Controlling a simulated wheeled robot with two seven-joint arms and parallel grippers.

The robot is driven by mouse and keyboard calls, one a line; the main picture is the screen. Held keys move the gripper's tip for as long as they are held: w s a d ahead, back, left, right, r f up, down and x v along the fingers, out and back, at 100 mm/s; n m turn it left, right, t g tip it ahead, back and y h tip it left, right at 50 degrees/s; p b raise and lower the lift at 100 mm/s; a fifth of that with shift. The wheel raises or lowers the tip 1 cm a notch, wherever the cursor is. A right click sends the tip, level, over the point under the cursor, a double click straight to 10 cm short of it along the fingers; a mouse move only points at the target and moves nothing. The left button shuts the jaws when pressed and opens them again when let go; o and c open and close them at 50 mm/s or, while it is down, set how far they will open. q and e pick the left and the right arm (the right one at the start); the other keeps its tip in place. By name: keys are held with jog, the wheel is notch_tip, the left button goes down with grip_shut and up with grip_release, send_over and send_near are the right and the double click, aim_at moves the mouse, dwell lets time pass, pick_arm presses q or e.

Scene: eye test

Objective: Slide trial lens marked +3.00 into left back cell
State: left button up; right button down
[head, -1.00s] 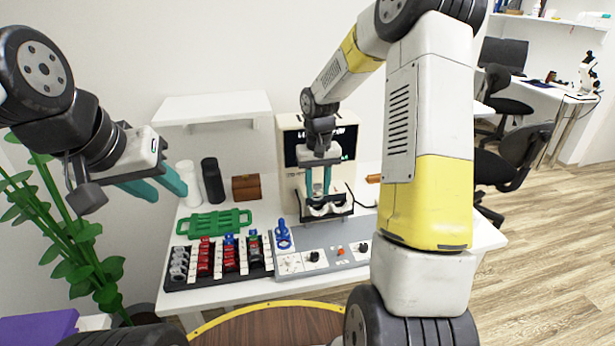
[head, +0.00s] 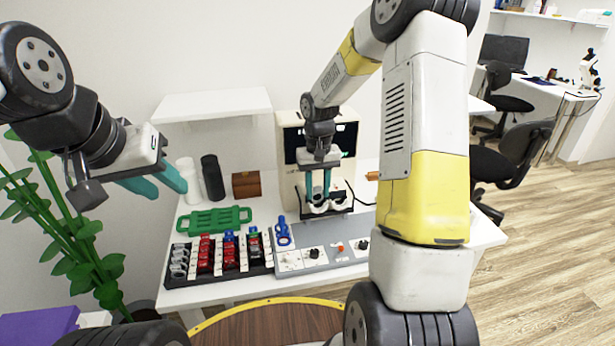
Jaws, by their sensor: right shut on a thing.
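The trial frame (head: 334,209), with dark and pale cells, stands behind the grey console, in front of the beige chart unit (head: 291,163). My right gripper (head: 318,195) points straight down with its teal fingertips at the left part of the frame. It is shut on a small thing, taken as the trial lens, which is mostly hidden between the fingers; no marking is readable. I cannot tell whether the lens sits inside a cell. My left gripper (head: 166,190) is open and empty, above the table's left edge, far from the frame.
A black lens rack (head: 222,278) with red, blue and clear-rimmed lenses stands front left. Behind it lies a green tray (head: 214,221). A blue piece (head: 283,233) and knobs sit on the grey console (head: 325,261). A black bottle (head: 212,178) and brown box (head: 246,185) stand behind.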

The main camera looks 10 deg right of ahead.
jog(key=shift+f, duration=0.45)
jog(key=c, duration=0.9)
grip_release()
jog(key=shift+r, duration=3.85)
jog(key=s+r+t, duration=0.2)
jog(key=s+r, duration=0.3)
jog(key=s, duration=0.3)
jog(key=s+a+r+t+y, duration=0.1)
jog(key=s+r+t, duration=0.1)
jog(key=s+r, duration=0.3)
jog(key=s+a+r+t+y, duration=0.1)
jog(key=s+r, duration=0.4)
jog(key=s, duration=0.6)
jog(key=shift+s+a+r+t, duration=0.1)
jog(key=shift+r+t, duration=0.2)
jog(key=shift+t, duration=0.3)
